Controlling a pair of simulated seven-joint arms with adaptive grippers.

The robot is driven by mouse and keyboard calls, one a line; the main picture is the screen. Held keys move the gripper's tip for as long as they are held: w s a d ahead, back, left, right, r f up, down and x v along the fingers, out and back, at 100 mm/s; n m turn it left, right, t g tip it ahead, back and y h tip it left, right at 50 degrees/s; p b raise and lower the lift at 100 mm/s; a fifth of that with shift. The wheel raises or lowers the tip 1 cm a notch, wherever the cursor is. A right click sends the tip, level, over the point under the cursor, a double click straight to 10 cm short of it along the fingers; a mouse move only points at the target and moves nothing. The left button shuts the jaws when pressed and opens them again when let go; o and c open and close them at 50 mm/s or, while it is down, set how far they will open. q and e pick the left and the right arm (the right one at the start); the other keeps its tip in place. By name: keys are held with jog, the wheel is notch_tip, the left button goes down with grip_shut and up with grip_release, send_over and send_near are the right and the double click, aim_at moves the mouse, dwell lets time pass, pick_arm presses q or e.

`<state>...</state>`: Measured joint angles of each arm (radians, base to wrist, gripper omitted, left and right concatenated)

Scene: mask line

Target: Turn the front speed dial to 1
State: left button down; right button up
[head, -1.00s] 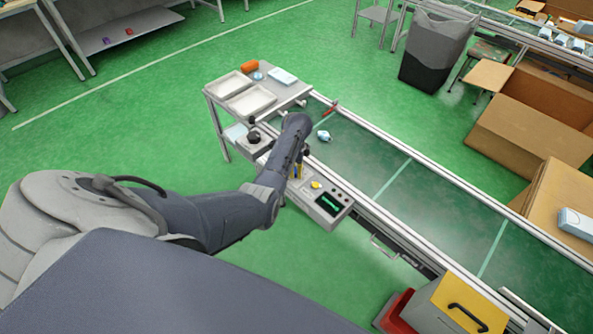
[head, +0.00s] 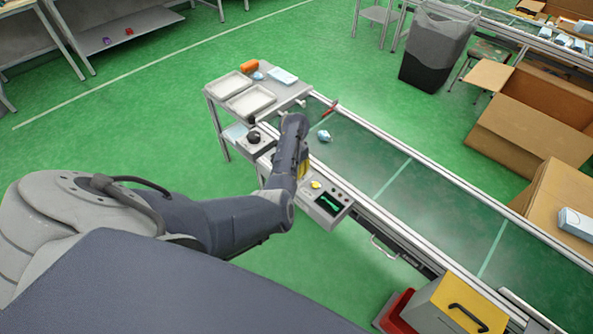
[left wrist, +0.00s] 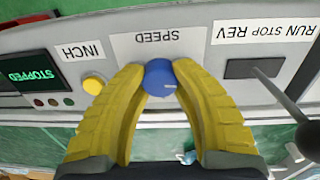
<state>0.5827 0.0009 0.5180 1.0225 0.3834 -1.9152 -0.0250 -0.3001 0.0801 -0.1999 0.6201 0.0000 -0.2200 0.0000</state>
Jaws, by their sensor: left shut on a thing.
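The front speed dial (left wrist: 160,78) is a blue knob under the word SPEED on the grey control panel (left wrist: 125,22), which appears upside down in the left wrist view. My left gripper (left wrist: 160,82) has its two yellow fingers shut on the dial, one on each side. A white mark shows on the dial's lower edge; no scale numbers can be read. In the head view my left arm hides the dial, and a bit of yellow finger (head: 303,169) shows beside the panel box (head: 325,215). My right gripper is not in view.
Beside the dial are a yellow INCH button (left wrist: 94,84), a display reading STOPPED (left wrist: 27,74) and a RUN STOP REV lever (left wrist: 278,90). The conveyor belt (head: 400,195) runs behind the panel. A cart with trays (head: 252,100) stands at its far end.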

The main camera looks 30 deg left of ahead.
pick_arm(q)
jog(key=shift+n, duration=1)
jog(key=shift+a, duration=0.1)
jog(key=c, duration=0.9)
grip_release()
jog(key=shift+r, duration=0.5)
jog(key=r, duration=1.1)
jog(key=shift+a, duration=0.25)
